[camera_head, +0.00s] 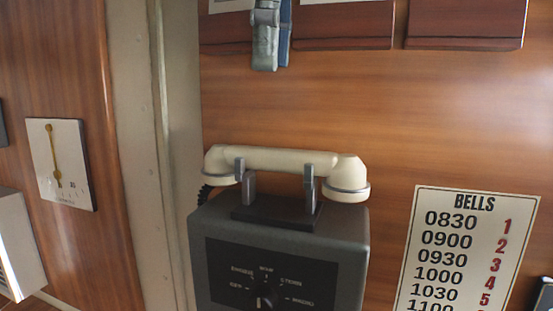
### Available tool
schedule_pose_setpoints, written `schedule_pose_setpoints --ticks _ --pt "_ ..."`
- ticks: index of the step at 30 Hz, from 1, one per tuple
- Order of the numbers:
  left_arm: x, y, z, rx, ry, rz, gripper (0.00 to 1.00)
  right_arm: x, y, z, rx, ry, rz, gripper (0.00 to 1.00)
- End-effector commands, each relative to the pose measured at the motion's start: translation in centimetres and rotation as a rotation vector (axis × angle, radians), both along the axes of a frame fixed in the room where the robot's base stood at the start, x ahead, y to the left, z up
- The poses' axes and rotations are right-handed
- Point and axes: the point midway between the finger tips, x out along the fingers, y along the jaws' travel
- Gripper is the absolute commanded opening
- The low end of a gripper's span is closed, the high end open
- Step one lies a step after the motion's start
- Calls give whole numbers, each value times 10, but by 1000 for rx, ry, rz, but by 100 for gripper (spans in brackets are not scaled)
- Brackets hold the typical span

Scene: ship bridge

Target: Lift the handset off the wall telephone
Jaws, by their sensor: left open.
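The wall telephone (350,243) is a dark grey box with a black dial plate on its front. Its cream handset (278,159) lies level across the cradle (277,214), resting in the upright grey prongs. A dark coiled cord (204,193) shows below the handset's left end. My left gripper (270,66) hangs in from the top edge, fingers pointing down. It is open and empty, above the handset and clear of it. I see it nearly edge-on, so the gap between its fingers is hard to see. My right gripper is not identifiable here.
Dark red wooden racks (466,26) line the top of the wood-panelled wall. A BELLS sign (468,250) hangs right of the telephone. A pale pillar (145,150), a white gauge plate (60,165) and a white box (18,245) are on the left. Bare wall lies above the handset.

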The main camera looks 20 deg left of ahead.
Motion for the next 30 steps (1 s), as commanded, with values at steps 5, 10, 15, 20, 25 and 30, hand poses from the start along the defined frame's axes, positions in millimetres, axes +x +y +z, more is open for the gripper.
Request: schedule_pose_setpoints --ticks 5,10,15,20,25,30 --pt "8 -3 -34 5 9 -5 53 -1 -1 -1 -1 2 -2 40" --pt "16 6 -66 -1 12 -5 53 -1 -1 -1 -1 2 -2 40" --pt "16 14 -79 -6 9 -4 53 0 -1 -1 -1 1 -2 40" --pt "16 17 -94 -6 9 -4 53 0 -1 -1 -1 1 -1 40" --pt "21 12 -120 -1 10 -5 53 -1 0 0 -1 1 -1 40" --pt "23 8 -133 2 9 -4 53 0 0 1 -1 1 -1 40"
